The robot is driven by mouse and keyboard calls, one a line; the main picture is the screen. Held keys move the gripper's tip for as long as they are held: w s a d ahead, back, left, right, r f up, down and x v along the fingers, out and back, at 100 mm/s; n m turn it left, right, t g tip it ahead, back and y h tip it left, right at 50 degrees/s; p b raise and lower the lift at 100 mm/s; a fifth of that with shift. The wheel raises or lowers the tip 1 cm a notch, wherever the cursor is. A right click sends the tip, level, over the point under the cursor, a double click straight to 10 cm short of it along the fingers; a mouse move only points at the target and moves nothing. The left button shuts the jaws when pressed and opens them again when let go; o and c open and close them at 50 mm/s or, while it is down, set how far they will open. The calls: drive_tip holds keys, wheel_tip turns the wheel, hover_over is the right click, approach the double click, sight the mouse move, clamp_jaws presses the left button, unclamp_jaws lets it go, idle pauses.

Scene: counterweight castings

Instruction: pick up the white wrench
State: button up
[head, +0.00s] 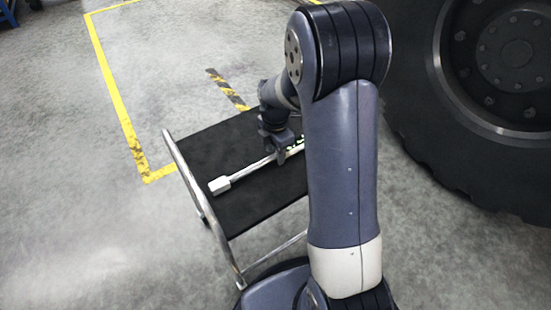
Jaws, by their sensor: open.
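The white wrench (254,169) lies slantwise on the black top of a small metal-framed cart (243,213). Its blocky white head (220,185) points to the lower left. Its other end runs to the upper right, partly hidden by my gripper and arm. My gripper (280,157) is open and is at the wrench's shaft, over the middle of the cart. Whether the fingers straddle the shaft or touch it is too small to tell.
A large black tyre (415,135) stands close at the right. Yellow floor lines (117,100) and a yellow-black striped strip (228,90) lie beyond the cart. The cart has metal side rails (183,172). Open concrete floor lies to the left.

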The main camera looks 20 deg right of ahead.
drive_tip(key=shift+f, duration=0.15)
drive_tip(key=shift+c, duration=0.2)
clamp_jaws()
